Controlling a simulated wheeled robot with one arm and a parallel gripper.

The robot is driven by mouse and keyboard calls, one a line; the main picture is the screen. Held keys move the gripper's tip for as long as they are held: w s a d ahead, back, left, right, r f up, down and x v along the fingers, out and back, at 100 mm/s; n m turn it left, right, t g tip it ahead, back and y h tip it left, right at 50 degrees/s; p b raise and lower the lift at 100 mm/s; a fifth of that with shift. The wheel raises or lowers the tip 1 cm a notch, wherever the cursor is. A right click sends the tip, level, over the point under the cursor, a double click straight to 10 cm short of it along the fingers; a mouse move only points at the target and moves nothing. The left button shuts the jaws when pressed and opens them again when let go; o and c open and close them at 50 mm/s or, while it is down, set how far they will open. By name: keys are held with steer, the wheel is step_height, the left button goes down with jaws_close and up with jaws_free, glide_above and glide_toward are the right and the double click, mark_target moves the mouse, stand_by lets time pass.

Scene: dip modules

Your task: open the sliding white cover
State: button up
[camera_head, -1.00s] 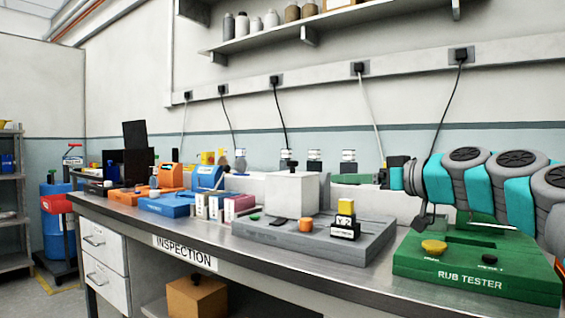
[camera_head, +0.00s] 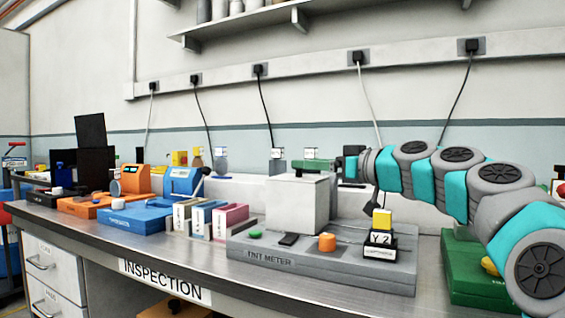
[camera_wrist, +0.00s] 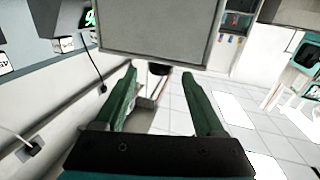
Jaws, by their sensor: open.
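The white cover (camera_head: 297,205) is a pale box standing on the grey tint meter (camera_head: 345,268). A small dark knob (camera_head: 298,173) sits on its top. My gripper (camera_head: 300,166) reaches in from the right, with its green fingers level just over the cover's top. In the wrist view the green fingers of my gripper (camera_wrist: 160,72) are apart. The pale face of the cover (camera_wrist: 155,28) fills the top middle there, and its dark knob (camera_wrist: 160,68) shows between the fingertips. I cannot tell whether a finger touches it.
The green rub tester (camera_head: 470,275) is at right. Coloured blocks (camera_head: 230,220) and a blue module (camera_head: 140,217) are at left.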

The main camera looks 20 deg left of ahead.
mark_target(288, 176)
steer(key=p+x, duration=0.1)
steer(key=x, duration=0.6)
steer(key=shift+s+p, duration=0.1)
steer(key=shift+p, duration=0.2)
jaws_close()
stand_by(1.1)
